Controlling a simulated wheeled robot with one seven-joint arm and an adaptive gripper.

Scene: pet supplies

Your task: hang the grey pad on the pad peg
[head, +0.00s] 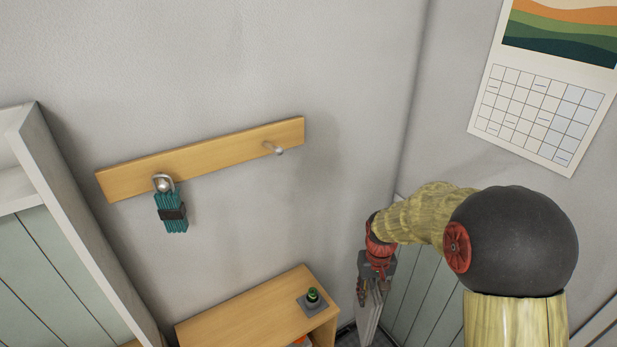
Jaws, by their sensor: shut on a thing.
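My gripper (366,286) is at the lower right, pointing down, and is shut on the grey pad (370,318). The pad shows as a thin, light grey, flat shape hanging below the fingers, seen nearly edge-on; its lower end is cut off by the picture's edge. A wooden rail (220,157) is fixed to the back wall. Its bare metal peg (276,150) is near the right end, above and to the left of my gripper. The pad is well apart from this peg.
A teal bundle with a dark band (172,212) hangs from the rail's left peg (163,183). Below the rail stands a wooden cabinet (250,309) with a small green-topped object (313,296) on it. A white shelf unit (75,220) stands left. The wall around the bare peg is clear.

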